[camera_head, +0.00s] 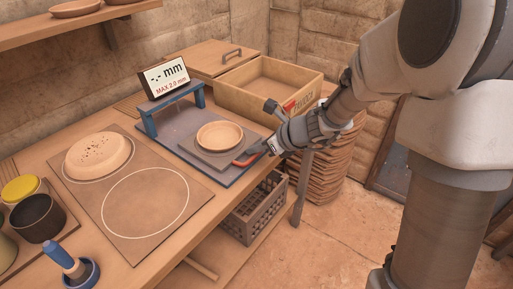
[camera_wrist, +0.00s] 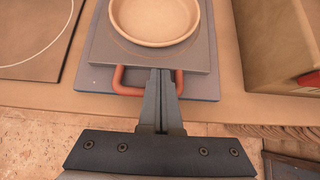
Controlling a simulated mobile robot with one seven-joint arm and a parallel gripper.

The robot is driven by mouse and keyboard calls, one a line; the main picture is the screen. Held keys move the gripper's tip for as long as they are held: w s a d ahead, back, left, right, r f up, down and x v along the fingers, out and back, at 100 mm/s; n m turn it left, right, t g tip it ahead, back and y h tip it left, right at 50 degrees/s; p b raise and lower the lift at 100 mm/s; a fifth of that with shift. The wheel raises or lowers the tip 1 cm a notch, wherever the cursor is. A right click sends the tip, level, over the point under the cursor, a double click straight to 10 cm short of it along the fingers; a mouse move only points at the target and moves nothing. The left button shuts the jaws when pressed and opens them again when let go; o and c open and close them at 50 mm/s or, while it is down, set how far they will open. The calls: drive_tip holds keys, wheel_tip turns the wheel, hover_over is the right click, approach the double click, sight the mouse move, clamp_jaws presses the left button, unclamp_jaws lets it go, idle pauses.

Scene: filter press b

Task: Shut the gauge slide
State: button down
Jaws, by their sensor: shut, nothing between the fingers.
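The gauge slide is a grey plate (camera_wrist: 196,54) with a red handle (camera_wrist: 127,79) on its front edge. In the head view the slide (camera_head: 187,146) sits out in front of the blue gauge frame (camera_head: 151,123), on a blue-grey base (camera_head: 175,122). A shallow clay dish (camera_head: 219,134) rests on the slide. The display (camera_head: 165,77) above the frame reads "-.- mm" and "MAX 2.0 mm". My gripper (camera_wrist: 164,72) is shut and empty, its fingertips at the slide's front edge, within the handle's span. I cannot tell whether they touch it.
A mat (camera_head: 113,212) at the left bears a speckled clay piece (camera_head: 99,154) in one circle; its other circle is empty. An open wooden box (camera_head: 262,101) stands right of the gauge. A dark pot (camera_head: 38,217) is at lower left. The table edge runs below my gripper.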

sight(208, 129)
drive_tip(key=shift+a, duration=0.1)
drive_tip(key=w+a+p, duration=0.1)
drive_tip(key=w+a, duration=0.2)
drive_tip(key=a, duration=0.1)
drive_tip(key=w+a+p, duration=0.2)
drive_tip(key=w+a, duration=0.2)
drive_tip(key=a, duration=0.1)
drive_tip(key=w+a+p, duration=0.2)
drive_tip(key=w+a, duration=0.2)
drive_tip(key=shift+a, duration=0.4)
drive_tip(key=shift+s+d+r, duration=0.1)
drive_tip(key=shift+r, duration=0.05)
